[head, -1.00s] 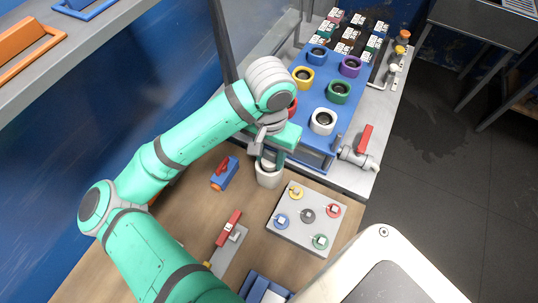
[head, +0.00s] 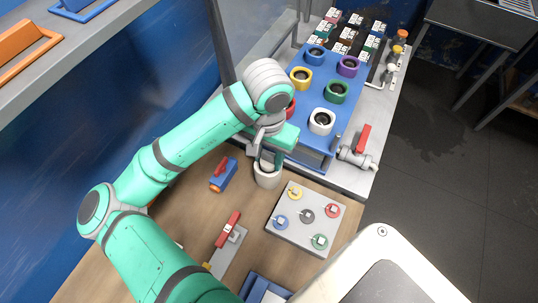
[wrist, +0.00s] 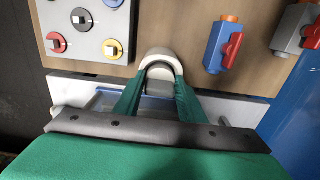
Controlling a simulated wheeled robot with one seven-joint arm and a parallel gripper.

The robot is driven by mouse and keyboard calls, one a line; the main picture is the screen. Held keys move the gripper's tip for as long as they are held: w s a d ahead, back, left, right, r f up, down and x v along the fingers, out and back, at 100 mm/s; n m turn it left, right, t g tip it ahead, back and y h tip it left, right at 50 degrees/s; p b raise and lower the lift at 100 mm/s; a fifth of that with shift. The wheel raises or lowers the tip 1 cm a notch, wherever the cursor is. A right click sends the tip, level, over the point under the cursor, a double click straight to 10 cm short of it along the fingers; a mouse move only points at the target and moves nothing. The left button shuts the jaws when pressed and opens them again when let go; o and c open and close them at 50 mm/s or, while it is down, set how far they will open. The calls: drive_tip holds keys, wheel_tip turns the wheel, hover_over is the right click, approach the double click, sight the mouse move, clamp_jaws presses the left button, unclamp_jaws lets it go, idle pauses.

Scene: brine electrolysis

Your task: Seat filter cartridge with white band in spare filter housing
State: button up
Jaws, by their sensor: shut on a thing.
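My gripper (head: 264,161) points down into the mouth of a white, cup-like housing (head: 267,179) on the wooden bench. In the wrist view, my two green fingers (wrist: 160,92) are shut on a pale grey-white piece, apparently the filter cartridge (wrist: 158,73). The white rim of the housing (wrist: 160,53) curves around the far side of it. The cartridge's lower part and its white band cannot be made out. I cannot tell how deep it sits or whether it touches the housing wall.
A blue rack (head: 340,78) with several coloured ring sockets stands behind, right of my gripper. A grey panel (head: 305,219) with coloured knobs lies to the front right. A blue valve with a red handle (head: 222,174) is close on the left, and another red-handled fitting (head: 228,235) lies nearer.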

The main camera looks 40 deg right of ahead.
drive_tip(key=shift+a, duration=0.25)
drive_tip(key=shift+r, duration=0.15)
drive_tip(key=shift+d, duration=0.1)
drive_tip(key=o, duration=1.4)
wheel_tip(320, 180, up, 11)
drive_tip(key=shift+d+f, duration=0.1)
drive_tip(key=shift+f, duration=0.1)
drive_tip(key=shift+r, duration=0.1)
